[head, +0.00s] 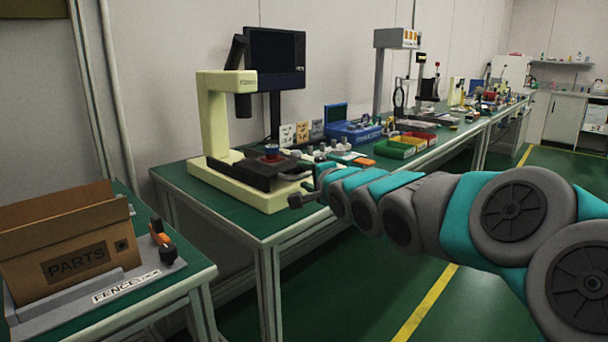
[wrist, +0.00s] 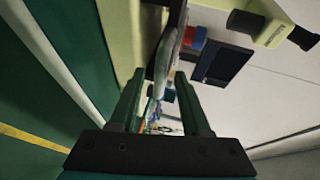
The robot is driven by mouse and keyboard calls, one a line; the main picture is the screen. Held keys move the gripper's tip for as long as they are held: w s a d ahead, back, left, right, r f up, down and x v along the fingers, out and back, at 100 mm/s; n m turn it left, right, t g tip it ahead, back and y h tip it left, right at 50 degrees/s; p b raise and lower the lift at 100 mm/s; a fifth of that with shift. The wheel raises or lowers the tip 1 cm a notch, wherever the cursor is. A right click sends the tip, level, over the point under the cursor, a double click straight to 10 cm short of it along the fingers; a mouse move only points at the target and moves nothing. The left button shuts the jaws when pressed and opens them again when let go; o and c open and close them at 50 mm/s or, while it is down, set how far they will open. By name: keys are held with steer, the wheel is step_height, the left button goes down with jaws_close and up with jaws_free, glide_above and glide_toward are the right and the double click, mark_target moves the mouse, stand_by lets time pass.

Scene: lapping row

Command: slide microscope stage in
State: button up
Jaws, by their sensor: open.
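The cream microscope (head: 213,125) stands on the green bench, with a dark stage (head: 250,174) low on its base. A small blue and red piece (head: 271,152) sits on the stage. A grey handle (head: 293,177) sticks out from the stage's right side, towards my gripper (head: 313,184). In the wrist view my gripper (wrist: 160,84) is open, and the grey handle (wrist: 161,62) shows beyond and between the two fingers. I cannot tell whether a finger touches it. My arm covers part of the bench's front edge.
A cardboard parts box (head: 70,240) stands on a separate bench at the left front. A dark monitor (head: 275,60) stands behind the microscope. The green floor in front is clear.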

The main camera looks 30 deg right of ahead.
steer(key=shift+w+f, duration=0.2)
steer(key=shift+w, duration=0.3)
jaws_close()
stand_by(1.2)
